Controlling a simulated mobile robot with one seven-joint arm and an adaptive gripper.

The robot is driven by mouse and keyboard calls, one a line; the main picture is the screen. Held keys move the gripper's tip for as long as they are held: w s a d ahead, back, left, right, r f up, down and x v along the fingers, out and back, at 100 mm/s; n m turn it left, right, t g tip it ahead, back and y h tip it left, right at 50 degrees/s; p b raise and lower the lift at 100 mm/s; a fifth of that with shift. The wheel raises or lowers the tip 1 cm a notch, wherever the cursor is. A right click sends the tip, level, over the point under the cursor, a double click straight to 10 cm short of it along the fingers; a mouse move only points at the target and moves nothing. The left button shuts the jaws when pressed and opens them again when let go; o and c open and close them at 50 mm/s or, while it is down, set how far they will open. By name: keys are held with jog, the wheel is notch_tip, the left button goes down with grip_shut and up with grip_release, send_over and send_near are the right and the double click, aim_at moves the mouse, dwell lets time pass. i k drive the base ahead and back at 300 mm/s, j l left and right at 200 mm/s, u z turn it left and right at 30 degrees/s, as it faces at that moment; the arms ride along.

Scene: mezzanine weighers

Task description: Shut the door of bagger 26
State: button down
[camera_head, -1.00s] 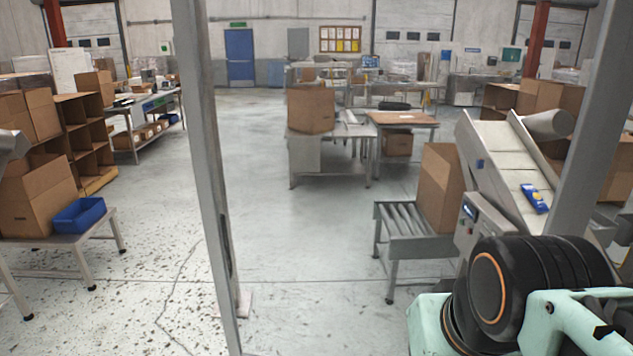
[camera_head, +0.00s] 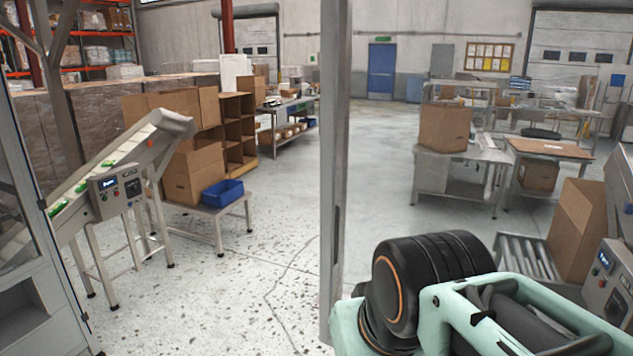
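No label reading 26 shows, so I cannot tell which machine is bagger 26. A grey metal-framed cabinet with a see-through panel (camera_head: 18,215) stands at the left edge, cut off by the picture. A tall grey upright (camera_head: 334,130) with a dark strip low on its side stands in the middle; I cannot tell whether it is a door edge or a post. My arm's mint-green and black links fill the lower right, right of the upright. My gripper is not in view.
An inclined conveyor (camera_head: 85,190) with a control box (camera_head: 117,190) stands at left. Behind it is a low table with a blue bin (camera_head: 223,193). A roller table (camera_head: 527,255) with a carton (camera_head: 580,228) is at right. The speckled floor (camera_head: 245,290) between is clear.

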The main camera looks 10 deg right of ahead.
aim_at(330, 212)
jog(key=u, duration=1.25)
jog(key=i+u, duration=0.1)
jog(key=i, duration=1)
jog(key=i+z, duration=0.35)
jog(key=i, duration=0.15)
jog(key=i+j+z, duration=0.2)
jog(key=i+z, duration=0.65)
jog(key=z, duration=0.2)
jog(key=i+z, duration=0.35)
jog(key=i+l+z, duration=0.1)
jog(key=z, duration=0.25)
jog(key=i+z, duration=0.25)
jog(key=z, duration=0.15)
jog(key=i+z, duration=0.15)
jog(key=z, duration=0.2)
jog(key=i+l+z, duration=0.1)
jog(key=z, duration=0.25)
jog(key=i+z, duration=0.55)
jog(key=z, duration=0.2)
jog(key=i+z, duration=0.7)
jog(key=z, duration=1.5)
